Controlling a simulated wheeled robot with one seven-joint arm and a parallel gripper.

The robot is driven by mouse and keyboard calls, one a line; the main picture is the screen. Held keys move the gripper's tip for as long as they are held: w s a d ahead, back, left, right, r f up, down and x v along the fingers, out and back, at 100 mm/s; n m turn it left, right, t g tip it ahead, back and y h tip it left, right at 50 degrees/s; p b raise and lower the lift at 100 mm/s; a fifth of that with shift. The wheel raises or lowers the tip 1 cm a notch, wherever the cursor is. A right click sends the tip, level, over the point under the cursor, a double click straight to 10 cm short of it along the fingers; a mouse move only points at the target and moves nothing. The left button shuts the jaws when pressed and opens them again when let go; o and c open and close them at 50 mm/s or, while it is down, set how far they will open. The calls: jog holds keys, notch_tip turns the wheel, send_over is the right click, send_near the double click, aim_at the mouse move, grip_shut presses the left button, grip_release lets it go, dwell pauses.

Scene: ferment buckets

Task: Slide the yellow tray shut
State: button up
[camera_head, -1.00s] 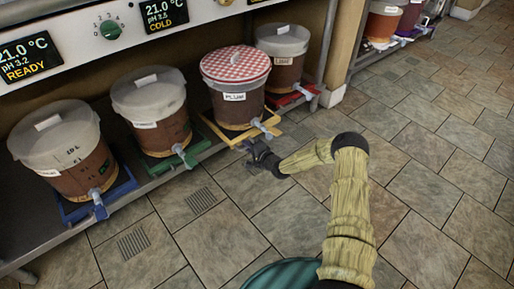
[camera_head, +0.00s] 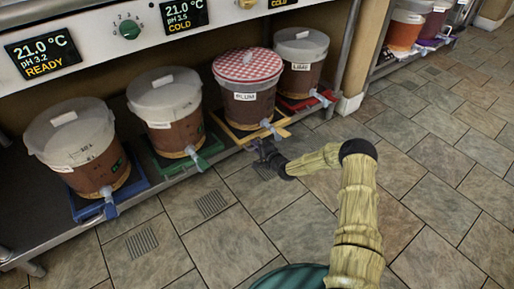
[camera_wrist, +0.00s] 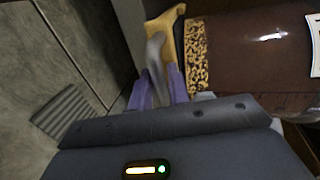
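The yellow tray (camera_head: 244,139) lies on the low shelf under the plum bucket (camera_head: 249,100), which has a red-and-white checked lid. The tray's front sticks out past the shelf edge. My gripper (camera_head: 262,147) is low in front of the tray, by the bucket's grey tap. In the wrist view, my gripper's purple fingers (camera_wrist: 159,88) stand apart on either side of the grey tap (camera_wrist: 156,55); I cannot tell whether they press on it. The tray's yellow edge (camera_wrist: 166,24) shows just beyond the fingertips, and the bucket's brown side (camera_wrist: 245,50) fills the right.
A green tray (camera_head: 205,150) and a blue tray (camera_head: 140,185) with buckets are to the left, a red tray (camera_head: 318,98) to the right. Their taps jut forward. The tiled floor (camera_head: 400,200) in front is clear.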

jog(key=shift+s+d, duration=0.1)
jog(key=p+v, duration=0.8)
jog(key=v, duration=0.9)
jog(key=shift+d+r, duration=0.1)
